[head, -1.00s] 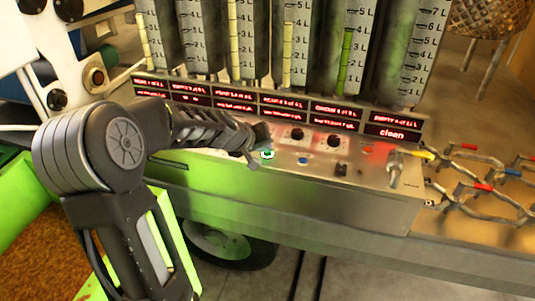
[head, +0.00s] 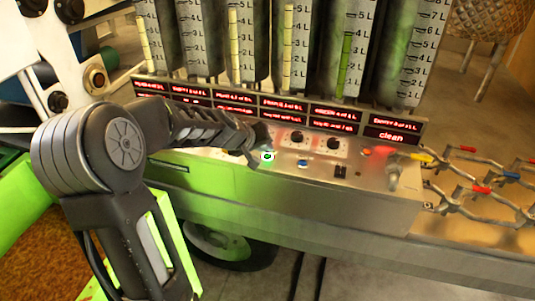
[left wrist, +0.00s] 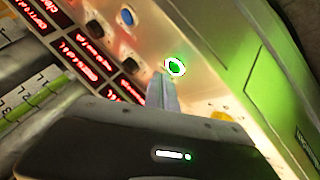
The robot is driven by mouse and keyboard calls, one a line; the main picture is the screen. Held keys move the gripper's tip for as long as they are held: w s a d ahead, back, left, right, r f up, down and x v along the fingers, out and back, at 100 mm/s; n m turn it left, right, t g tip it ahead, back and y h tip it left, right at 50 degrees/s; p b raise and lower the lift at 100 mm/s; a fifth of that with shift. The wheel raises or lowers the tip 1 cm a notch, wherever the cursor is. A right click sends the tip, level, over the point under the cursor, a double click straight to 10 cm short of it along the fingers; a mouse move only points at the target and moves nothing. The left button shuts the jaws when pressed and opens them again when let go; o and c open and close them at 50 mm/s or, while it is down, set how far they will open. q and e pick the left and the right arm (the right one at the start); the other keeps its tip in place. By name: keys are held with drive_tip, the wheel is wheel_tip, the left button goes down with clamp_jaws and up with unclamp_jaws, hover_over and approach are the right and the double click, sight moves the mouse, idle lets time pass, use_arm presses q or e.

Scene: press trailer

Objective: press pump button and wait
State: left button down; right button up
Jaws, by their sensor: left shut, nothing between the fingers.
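A small round green button (head: 268,156) with a bright white ring is on the sloping metal control panel (head: 318,172). It also shows in the left wrist view (left wrist: 175,67), lit green. My left gripper (head: 256,150) reaches in from the left over the panel, with its fingertips right beside the button. In the left wrist view the closed fingers (left wrist: 163,80) end at the button's edge. I cannot tell whether they touch it. The gripper is shut and empty. My arm hides part of the panel to the left. My right gripper is not in view.
A blue button (head: 303,163), black knobs (head: 333,143) and a metal valve lever (head: 393,172) are on the panel. Red displays (head: 283,107) and litre-marked tubes (head: 288,45) rise behind. Metal racks (head: 480,190) stand at right. A wheel (head: 228,245) is below.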

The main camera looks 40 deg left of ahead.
use_arm(q)
wheel_tip(320, 180, up, 5)
drive_tip(key=p, duration=0.4)
idle(0.3)
idle(0.4)
wheel_tip(320, 180, up, 10)
drive_tip(key=p, duration=0.9)
hover_over(266, 158)
drive_tip(key=shift+a, duration=0.1)
drive_tip(key=shift+f, duration=0.1)
